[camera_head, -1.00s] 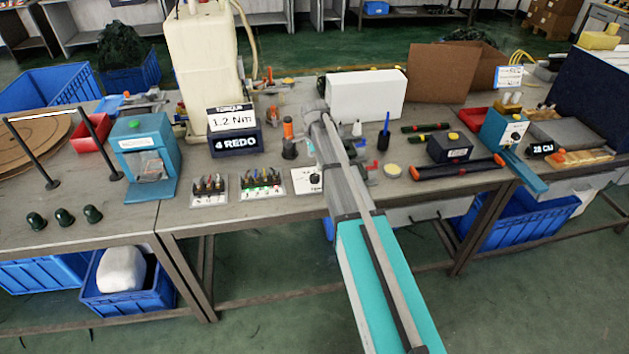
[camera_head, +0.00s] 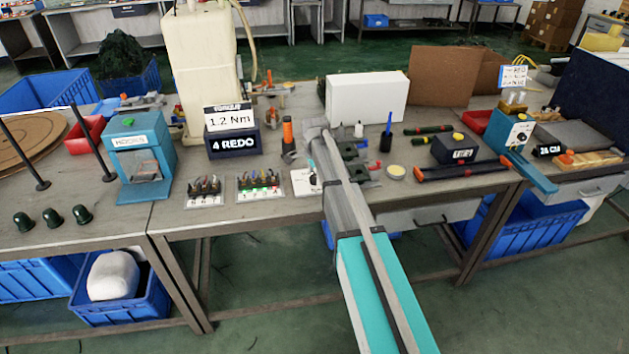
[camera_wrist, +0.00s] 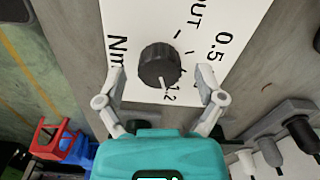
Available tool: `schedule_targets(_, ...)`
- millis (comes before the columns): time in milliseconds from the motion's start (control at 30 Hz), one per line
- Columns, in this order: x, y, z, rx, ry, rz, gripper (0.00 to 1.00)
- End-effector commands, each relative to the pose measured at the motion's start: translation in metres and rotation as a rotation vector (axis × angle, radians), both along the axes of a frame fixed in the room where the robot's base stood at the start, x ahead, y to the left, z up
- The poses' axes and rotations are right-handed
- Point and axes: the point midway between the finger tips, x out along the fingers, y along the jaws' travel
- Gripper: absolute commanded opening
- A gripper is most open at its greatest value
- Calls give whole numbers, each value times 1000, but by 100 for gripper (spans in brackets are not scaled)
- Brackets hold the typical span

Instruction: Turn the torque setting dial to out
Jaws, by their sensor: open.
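The torque dial (camera_wrist: 160,66) is a round black knob on a white panel (camera_wrist: 135,20) marked OUT, 0.5, 1.2 and Nm in the wrist view. Its white pointer line faces the 1.2 mark. My gripper (camera_wrist: 161,74) is open, with one finger on each side of the knob and visible gaps; contact is not seen. In the head view the dial's white panel (camera_head: 301,187) lies at the table's front edge, left of my arm, which partly hides that area. The torque display (camera_head: 229,118) reads 1.2 Nm, above a dark 4 REDO block (camera_head: 234,143).
Two boards of small switches (camera_head: 260,188) stand left of the panel. An orange-topped tool (camera_head: 288,135) stands behind it. A white box (camera_head: 366,98) is at the back. In the wrist view a grey fixture (camera_wrist: 285,112) lies at the right and a red-blue part (camera_wrist: 60,140) at lower left.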

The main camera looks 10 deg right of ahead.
Motion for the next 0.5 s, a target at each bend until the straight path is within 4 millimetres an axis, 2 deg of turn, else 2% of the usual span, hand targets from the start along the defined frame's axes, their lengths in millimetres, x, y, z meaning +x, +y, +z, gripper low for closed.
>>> schedule_targets(433,0,0,-3,0,0,0,87)
schedule_targets(467,0,0,-3,0,0,0,86)
schedule_targets(500,0,0,-3,0,0,0,78)
